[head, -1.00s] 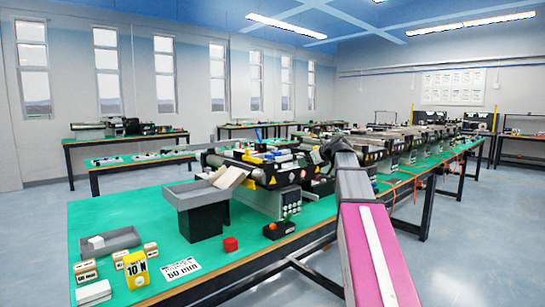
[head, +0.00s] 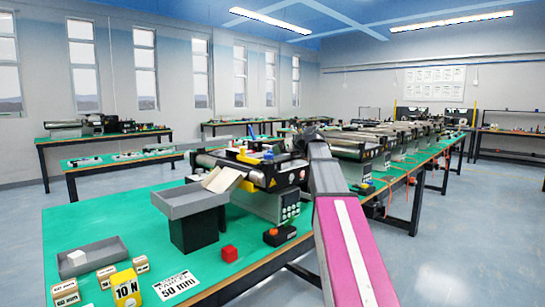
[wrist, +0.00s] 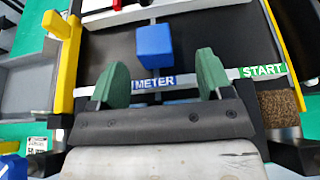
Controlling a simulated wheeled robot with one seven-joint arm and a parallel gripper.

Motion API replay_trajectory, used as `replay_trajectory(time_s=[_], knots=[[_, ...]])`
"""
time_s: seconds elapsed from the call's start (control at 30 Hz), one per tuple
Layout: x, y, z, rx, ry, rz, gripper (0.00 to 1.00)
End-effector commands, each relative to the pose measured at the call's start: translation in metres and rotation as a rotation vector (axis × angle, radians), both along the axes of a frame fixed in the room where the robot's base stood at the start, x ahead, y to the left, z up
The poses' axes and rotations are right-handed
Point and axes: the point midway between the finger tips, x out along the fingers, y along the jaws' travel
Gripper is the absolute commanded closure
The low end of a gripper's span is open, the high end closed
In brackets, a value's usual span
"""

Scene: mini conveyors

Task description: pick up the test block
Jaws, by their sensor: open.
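A blue cube (wrist: 154,46) lies on the dark conveyor belt (wrist: 205,38) in the wrist view, just beyond my gripper's fingertips and roughly between their lines. My gripper (wrist: 161,75) has two green fingers spread wide apart with nothing between them. A strip marked "METER" and "START" (wrist: 263,71) crosses the belt by the fingertips. In the head view my arm reaches over the nearest conveyor (head: 265,175), and its end hides part of that machine. No label shows which block is the test block.
A grey tray on a dark stand (head: 190,203) is left of the conveyor. A low grey tray (head: 92,255) holds a white block. Several labelled weights, a yellow 10 N block (head: 126,289) and a "50 mm" card (head: 177,284) lie at the bench front. A yellow post (wrist: 68,60) flanks the belt.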

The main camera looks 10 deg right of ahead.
Motion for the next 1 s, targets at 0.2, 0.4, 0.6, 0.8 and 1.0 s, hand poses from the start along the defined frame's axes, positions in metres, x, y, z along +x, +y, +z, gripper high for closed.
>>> replay_trajectory(time_s=[0.2, 0.4, 0.6, 0.8, 1.0], knots=[[0.010, 0.009, -0.004, -0.001, 0.000, 0.001, 0.28], [0.028, 0.029, -0.011, 0.000, 0.000, 0.001, 0.28], [0.041, 0.038, -0.018, 0.000, 0.000, 0.000, 0.28], [0.041, 0.038, -0.018, -0.001, -0.001, 0.000, 0.34], [0.041, 0.038, -0.018, -0.001, -0.001, 0.000, 0.82]])
